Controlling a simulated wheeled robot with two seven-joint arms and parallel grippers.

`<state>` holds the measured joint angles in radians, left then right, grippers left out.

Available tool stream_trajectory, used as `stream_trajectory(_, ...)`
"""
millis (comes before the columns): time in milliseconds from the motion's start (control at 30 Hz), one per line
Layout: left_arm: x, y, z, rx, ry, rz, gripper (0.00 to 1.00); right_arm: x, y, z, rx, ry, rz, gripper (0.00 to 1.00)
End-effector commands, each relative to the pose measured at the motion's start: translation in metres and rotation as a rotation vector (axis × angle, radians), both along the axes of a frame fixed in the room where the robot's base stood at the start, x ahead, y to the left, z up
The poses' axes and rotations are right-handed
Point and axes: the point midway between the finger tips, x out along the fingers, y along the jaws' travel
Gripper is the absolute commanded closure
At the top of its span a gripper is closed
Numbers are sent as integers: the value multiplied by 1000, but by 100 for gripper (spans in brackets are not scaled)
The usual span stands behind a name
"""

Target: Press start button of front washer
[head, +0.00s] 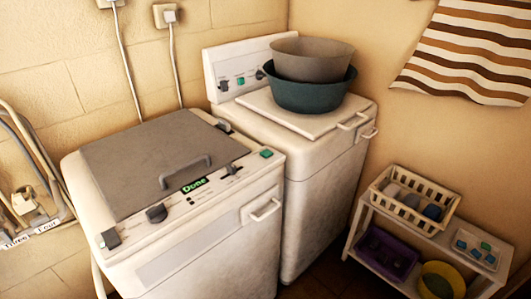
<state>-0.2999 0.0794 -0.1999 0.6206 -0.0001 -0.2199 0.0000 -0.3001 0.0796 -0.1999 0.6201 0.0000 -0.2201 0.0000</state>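The front washer (205,245) stands at left in the head view, with a grey lid (140,165) that is shut. Its front panel has a green button (267,153) at the right end and a dark square button (110,238) at the left end. Between them are a black knob (156,213), a display (194,185) reading "Done" in green, and a dark slider-like control (231,171). I cannot read which button is marked start. Neither of my grippers is in view.
A second washer (330,165) stands behind at right, with a grey basin (312,62) nested in a dark teal basin (300,97) on its lid. A low shelf (410,232) at right holds a cream basket (440,207), a purple basket and a yellow bowl. Hoses hang at far left.

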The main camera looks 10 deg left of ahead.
Motion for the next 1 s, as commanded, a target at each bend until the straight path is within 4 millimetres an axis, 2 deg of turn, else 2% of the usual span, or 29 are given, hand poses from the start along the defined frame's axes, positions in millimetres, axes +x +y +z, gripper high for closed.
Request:
stream_trajectory(33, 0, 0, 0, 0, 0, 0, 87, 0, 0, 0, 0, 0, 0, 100)
stream_trajectory(100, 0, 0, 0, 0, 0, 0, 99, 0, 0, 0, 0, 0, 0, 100)
stream_trajectory(133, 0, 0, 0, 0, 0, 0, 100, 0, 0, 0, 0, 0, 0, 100)
stream_trajectory(1000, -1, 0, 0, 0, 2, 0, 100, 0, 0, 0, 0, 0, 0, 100)
